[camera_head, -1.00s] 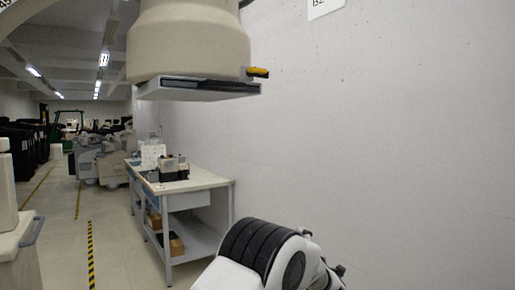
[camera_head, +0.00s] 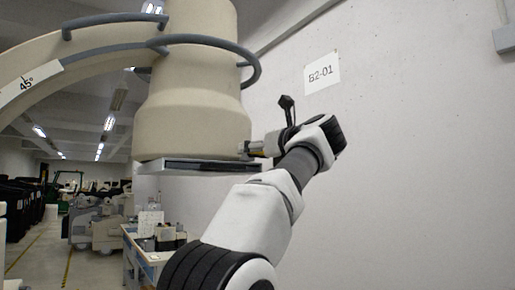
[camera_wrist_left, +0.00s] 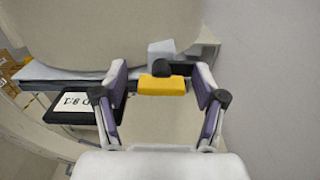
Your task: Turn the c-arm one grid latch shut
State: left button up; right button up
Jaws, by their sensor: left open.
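The c-arm's beige cylindrical housing (camera_head: 197,115) hangs at upper centre in the head view, with a flat dark grid (camera_head: 205,164) in its underside. The yellow latch (camera_wrist_left: 162,86) with a dark knob shows in the left wrist view, lying crosswise between my fingers. My left gripper (camera_wrist_left: 161,74) is open around the latch, with gaps on both sides. In the head view the left gripper (camera_head: 257,149) is at the housing's right lower edge. My right gripper is not seen.
A black plate with a white label (camera_wrist_left: 76,103) lies left of my fingers in the wrist view. A pale wall with a B2-01 sign (camera_head: 322,74) stands right of the arm. A workbench (camera_head: 140,258) stands below left. A grey hose rail (camera_head: 205,39) curves around the housing.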

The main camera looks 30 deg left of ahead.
pick_arm(q)
jog(key=shift+w, duration=0.1)
jog(key=shift+c, duration=0.7)
jog(key=shift+w, duration=0.1)
jog(key=c, duration=1)
